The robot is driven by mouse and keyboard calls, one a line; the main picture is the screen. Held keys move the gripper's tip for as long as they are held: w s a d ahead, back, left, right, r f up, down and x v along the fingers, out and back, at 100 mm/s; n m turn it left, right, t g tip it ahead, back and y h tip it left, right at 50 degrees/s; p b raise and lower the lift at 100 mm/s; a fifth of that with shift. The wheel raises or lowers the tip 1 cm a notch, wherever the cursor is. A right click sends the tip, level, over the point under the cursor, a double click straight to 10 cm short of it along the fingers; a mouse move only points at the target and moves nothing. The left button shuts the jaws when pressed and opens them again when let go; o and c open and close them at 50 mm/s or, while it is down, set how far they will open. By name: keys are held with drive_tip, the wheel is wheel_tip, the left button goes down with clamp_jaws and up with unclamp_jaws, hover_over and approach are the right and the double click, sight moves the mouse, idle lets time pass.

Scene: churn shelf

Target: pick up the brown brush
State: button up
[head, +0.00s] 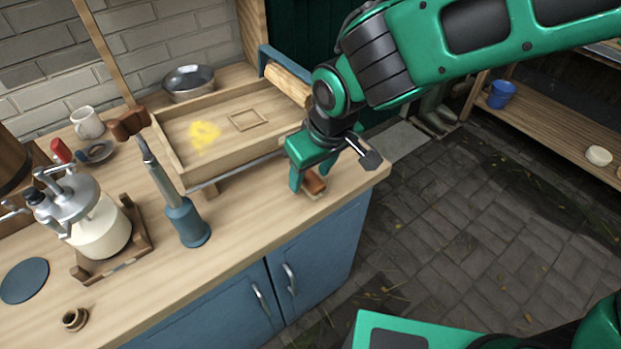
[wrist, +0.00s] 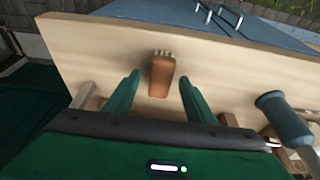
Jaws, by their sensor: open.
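The brown brush (wrist: 161,77) lies on the wooden worktop, a small brown block with pale bristles at one end. In the head view the brush (head: 314,186) is near the worktop's right end, partly hidden by my gripper. My gripper (head: 309,187) is over it, pointing down. In the wrist view the fingers of my gripper (wrist: 157,80) are open, one on each side of the brush, with a gap on both sides. They do not appear to touch it. How high the fingertips are above the worktop is hard to tell.
A wooden tray (head: 179,160) with yellow powder stands behind the brush, with a rolling pin (head: 288,84) at its right end. A blue-handled tool (head: 186,222) stands upright to the left. The worktop (head: 255,225) in front is bare. Its right edge is close by.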

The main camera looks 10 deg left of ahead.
sight(308, 180)
drive_tip(key=c, duration=1.3)
drive_tip(key=shift+o, duration=0.2)
drive_tip(key=shift+r, duration=0.45)
drive_tip(key=r, duration=0.3)
drive_tip(key=shift+s+a+r, duration=0.2)
drive_tip(key=shift+s+r, duration=0.1)
drive_tip(key=shift+r, duration=0.1)
drive_tip(key=s+a+r, duration=0.5)
drive_tip(key=s+r, duration=0.1)
drive_tip(key=s, duration=0.3)
drive_tip(key=shift+s+r, duration=0.2)
drive_tip(key=shift+s, duration=0.2)
